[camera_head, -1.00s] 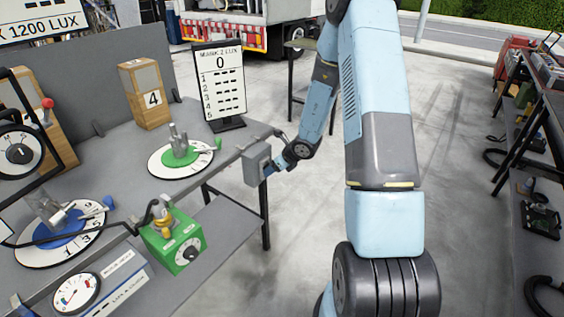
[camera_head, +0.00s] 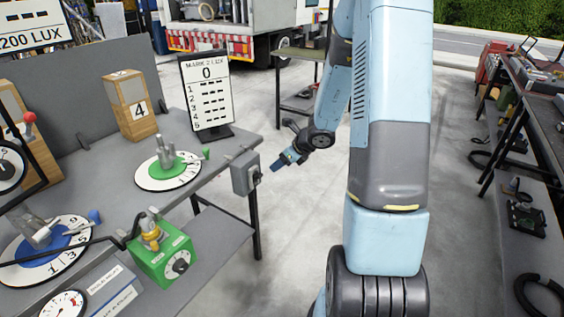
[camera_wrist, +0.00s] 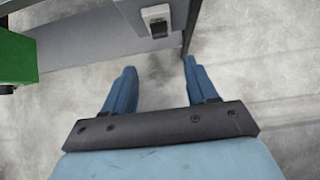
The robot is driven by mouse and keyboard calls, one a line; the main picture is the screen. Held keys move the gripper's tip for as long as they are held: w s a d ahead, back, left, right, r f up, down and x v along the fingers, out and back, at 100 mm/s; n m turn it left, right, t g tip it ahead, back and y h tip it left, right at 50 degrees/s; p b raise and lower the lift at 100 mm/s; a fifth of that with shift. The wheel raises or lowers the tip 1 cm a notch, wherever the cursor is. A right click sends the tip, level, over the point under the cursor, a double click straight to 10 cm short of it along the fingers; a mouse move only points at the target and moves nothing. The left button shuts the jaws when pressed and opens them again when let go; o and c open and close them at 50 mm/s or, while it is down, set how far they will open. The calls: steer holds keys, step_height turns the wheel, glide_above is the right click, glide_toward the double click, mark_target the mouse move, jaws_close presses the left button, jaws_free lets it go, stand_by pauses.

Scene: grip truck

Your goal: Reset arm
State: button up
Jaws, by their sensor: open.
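My gripper (camera_head: 284,161) hangs in the air to the right of the workbench's right end in the head view. A gap separates it from the grey box (camera_head: 244,174) with a dark switch on the bench edge. In the wrist view my gripper (camera_wrist: 160,80) shows two blue fingers spread wide with nothing between them. The grey box (camera_wrist: 157,18) with its switch lies beyond the fingers, at the top of that view. My arm is bent, with its upper links standing over the concrete floor.
A shelf rack (camera_head: 530,130) stands at right. Concrete floor lies clear between.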

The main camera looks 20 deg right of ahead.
stand_by(0.5)
steer(key=s+a+r+n+g, duration=0.1)
steer(key=s+a+r+n, duration=0.45)
steer(key=r+n, duration=0.35)
steer(key=s+a+r+n, duration=0.4)
steer(key=s+r+n, duration=0.25)
steer(key=r, duration=0.35)
steer(key=s+d+r+n+h, duration=0.1)
steer(key=s+r+n+h, duration=0.1)
steer(key=s+r+n, duration=0.3)
steer(key=s+d+r+n+h, duration=0.2)
steer(key=s+r+n, duration=0.2)
steer(key=s+n, duration=0.4)
steer(key=s, duration=0.4)
steer(key=shift+d+r+h, duration=0.3)
steer(key=shift+r, duration=0.05)
steer(key=shift+s+d+r, duration=0.1)
steer(key=shift+s+d, duration=0.1)
steer(key=shift+s, duration=0.05)
